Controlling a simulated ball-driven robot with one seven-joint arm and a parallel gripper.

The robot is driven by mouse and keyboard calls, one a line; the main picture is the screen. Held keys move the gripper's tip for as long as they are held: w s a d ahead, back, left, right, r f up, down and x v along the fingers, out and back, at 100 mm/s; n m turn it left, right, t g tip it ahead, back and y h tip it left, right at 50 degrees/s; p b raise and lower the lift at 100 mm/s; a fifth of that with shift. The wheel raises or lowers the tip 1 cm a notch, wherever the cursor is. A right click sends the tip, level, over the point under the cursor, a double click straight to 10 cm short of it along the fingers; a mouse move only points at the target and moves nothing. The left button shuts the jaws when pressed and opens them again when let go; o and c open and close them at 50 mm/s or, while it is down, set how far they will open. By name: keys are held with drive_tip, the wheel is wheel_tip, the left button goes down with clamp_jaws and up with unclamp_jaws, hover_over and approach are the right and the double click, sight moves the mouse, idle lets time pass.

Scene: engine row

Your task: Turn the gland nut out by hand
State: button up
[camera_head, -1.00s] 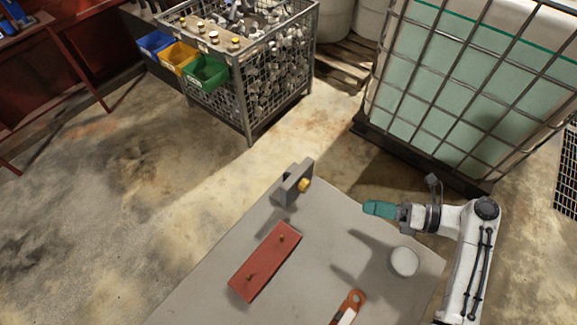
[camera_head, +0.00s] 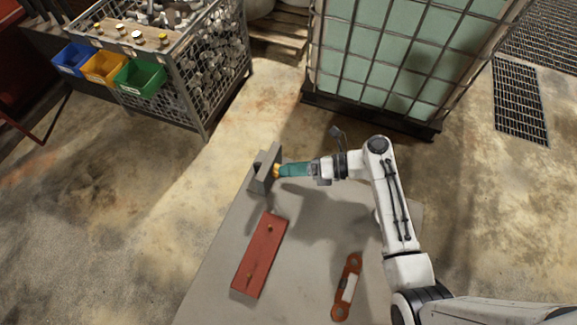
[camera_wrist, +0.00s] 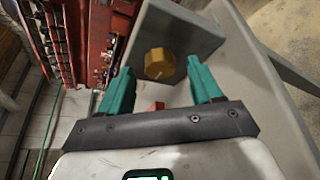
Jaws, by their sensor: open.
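The gland nut (camera_wrist: 159,64) is a round brass-yellow piece on the face of a grey upright bracket (camera_wrist: 188,33). In the head view the nut (camera_head: 277,170) shows as a small yellow spot between the bracket (camera_head: 262,172) and my fingers. My gripper (camera_head: 284,170) has teal fingers pointing left at the nut. In the wrist view my gripper (camera_wrist: 158,78) is open, with a finger to each side of the nut and gaps between. I cannot tell whether the fingertips reach past the nut's front.
A red plate (camera_head: 259,256) with two small pegs and an orange-brown tool (camera_head: 347,287) lie on the grey table (camera_head: 310,245). A wire crate (camera_head: 200,75) with blue, yellow and green bins and a caged tank (camera_head: 375,60) stand beyond it on the floor.

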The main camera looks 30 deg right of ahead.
drive_tip(key=shift+w+a+f, duration=0.15)
drive_tip(key=shift+w+a, duration=0.1)
drive_tip(key=shift+a, duration=0.2)
drive_tip(key=c, duration=1)
drive_tip(key=shift+c, duration=0.2)
